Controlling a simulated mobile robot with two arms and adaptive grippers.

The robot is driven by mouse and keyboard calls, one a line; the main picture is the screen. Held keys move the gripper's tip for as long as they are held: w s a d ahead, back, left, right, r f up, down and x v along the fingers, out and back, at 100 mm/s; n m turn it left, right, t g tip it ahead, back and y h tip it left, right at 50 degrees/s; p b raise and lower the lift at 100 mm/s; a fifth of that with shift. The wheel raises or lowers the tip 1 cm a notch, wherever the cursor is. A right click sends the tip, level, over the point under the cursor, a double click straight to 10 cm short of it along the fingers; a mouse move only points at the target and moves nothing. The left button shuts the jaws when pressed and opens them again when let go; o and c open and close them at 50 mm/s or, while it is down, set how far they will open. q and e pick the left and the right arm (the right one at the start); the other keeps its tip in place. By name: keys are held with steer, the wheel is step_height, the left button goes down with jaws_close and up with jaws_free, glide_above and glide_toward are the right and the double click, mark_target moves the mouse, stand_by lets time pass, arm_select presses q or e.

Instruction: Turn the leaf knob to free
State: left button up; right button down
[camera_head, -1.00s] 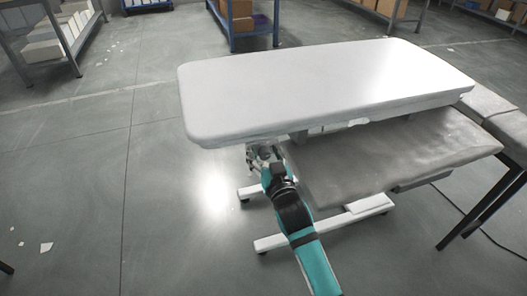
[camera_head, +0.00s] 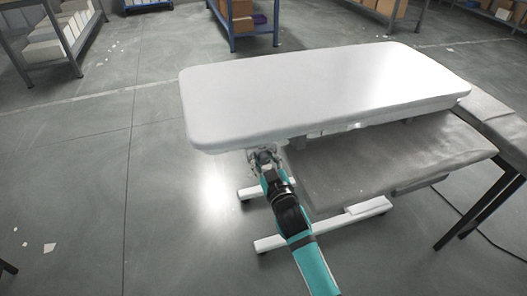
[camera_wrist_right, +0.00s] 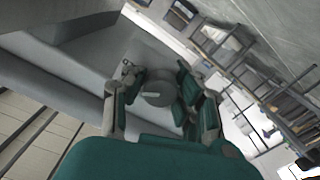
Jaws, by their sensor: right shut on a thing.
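The leaf knob (camera_wrist_right: 158,88) is a round grey disc with a pale bar mark, seen in the right wrist view between my fingers. My right gripper (camera_wrist_right: 160,92) is shut on it, with fingers on both sides. In the head view my right gripper (camera_head: 263,158) is under the near left edge of the white tabletop (camera_head: 320,92). The knob is mostly hidden there by the gripper and the tabletop. A grey padded leaf (camera_head: 390,160) sits lower, to the right of the gripper. My left gripper is not in view.
White base feet (camera_head: 325,228) stand on the floor below the table. A grey bench with dark legs (camera_head: 485,212) is at the right, and a cable lies near it. Shelves (camera_head: 55,45) stand at the back. The floor at the left is mostly clear.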

steer(key=shift+n, duration=0.9)
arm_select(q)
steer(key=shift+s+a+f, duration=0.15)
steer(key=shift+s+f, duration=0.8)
arm_select(e)
steer(key=c, duration=1)
jaws_free()
steer(key=v, duration=1.2)
